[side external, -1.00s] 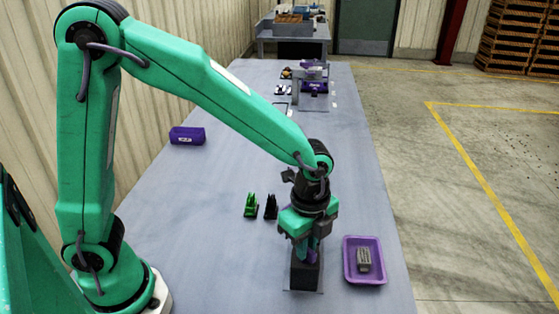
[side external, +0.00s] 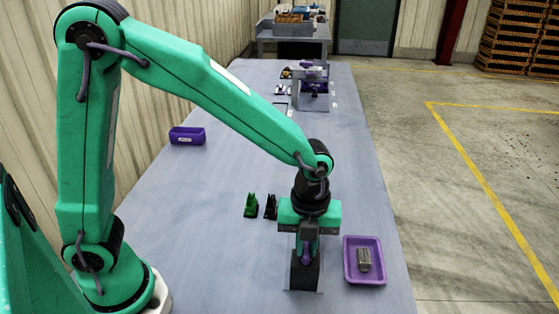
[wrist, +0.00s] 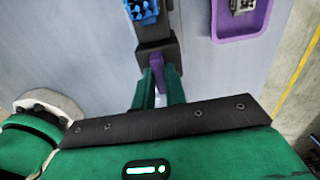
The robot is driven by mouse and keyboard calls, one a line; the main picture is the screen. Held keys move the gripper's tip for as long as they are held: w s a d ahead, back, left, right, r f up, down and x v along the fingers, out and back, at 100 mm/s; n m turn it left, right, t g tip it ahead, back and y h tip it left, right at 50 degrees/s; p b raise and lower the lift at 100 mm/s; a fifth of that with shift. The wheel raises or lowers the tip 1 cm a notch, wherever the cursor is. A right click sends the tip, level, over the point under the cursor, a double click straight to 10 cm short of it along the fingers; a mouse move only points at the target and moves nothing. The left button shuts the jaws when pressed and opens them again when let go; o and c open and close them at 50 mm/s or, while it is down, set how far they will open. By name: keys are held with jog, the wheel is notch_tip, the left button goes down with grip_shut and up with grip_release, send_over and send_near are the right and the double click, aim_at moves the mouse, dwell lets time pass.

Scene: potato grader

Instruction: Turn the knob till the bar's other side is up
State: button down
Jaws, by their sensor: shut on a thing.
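A dark stand (side external: 304,276) on a grey plate stands near the right side of the table, under my gripper (side external: 306,256). A purple knob (side external: 306,246) sticks out of it. In the wrist view the knob (wrist: 158,75) sits between the green fingers of my gripper (wrist: 160,90), which are shut on it. Beyond the knob is the dark block of the stand (wrist: 156,50). A blue, toothed face (wrist: 142,10) shows at the top edge of the wrist view, partly cut off; it appears to belong to the bar. The side view hides the bar.
A purple tray (side external: 349,276) holding a grey block (side external: 364,259) lies right of the stand. A green piece (side external: 251,206) and a black piece (side external: 270,207) stand to the left. A purple case (side external: 187,137) lies farther back. The table between them is clear.

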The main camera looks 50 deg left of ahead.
aim_at(306, 248)
dwell(0.3)
jog(key=c, duration=1.4)
grip_release()
jog(key=shift+c, duration=0.2)
jog(key=shift+r, duration=0.1)
jog(key=shift+r, duration=3.85)
